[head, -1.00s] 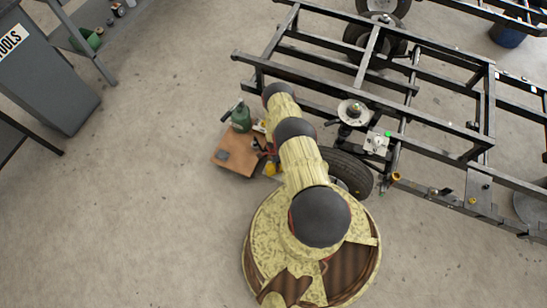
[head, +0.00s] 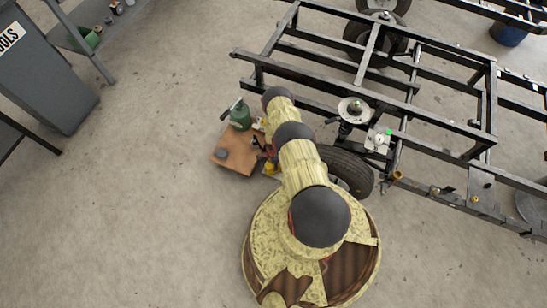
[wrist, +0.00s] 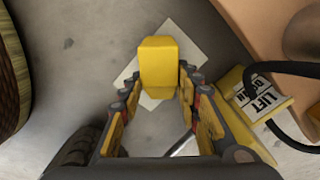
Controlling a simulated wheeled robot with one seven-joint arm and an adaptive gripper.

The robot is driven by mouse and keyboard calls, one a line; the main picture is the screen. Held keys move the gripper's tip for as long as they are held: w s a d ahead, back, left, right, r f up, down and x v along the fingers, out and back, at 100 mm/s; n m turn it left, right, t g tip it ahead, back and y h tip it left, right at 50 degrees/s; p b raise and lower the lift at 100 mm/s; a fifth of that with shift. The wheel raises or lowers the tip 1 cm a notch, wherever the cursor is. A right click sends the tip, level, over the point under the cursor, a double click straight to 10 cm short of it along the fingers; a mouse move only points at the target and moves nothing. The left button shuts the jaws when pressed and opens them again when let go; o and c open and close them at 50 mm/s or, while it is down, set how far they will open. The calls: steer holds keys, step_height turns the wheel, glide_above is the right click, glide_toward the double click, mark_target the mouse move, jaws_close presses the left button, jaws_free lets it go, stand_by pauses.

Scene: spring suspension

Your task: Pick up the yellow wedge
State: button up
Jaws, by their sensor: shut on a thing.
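The yellow wedge (wrist: 158,65) stands out in the middle of the wrist view, between the fingertips of my gripper (wrist: 158,84). The fingers close on it from both sides. A pale square patch (wrist: 190,48) on the floor shows behind the wedge; I cannot tell whether the wedge touches it. In the head view a small yellow piece (head: 269,168) shows beside my arm, which hides most of my gripper.
A yellow block labelled LIFT (wrist: 260,100), with a black cable, is right of my gripper. A tyre (head: 347,168) and black frame (head: 345,98) are to the right.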

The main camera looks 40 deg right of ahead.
steer(key=c, duration=0.6)
jaws_close()
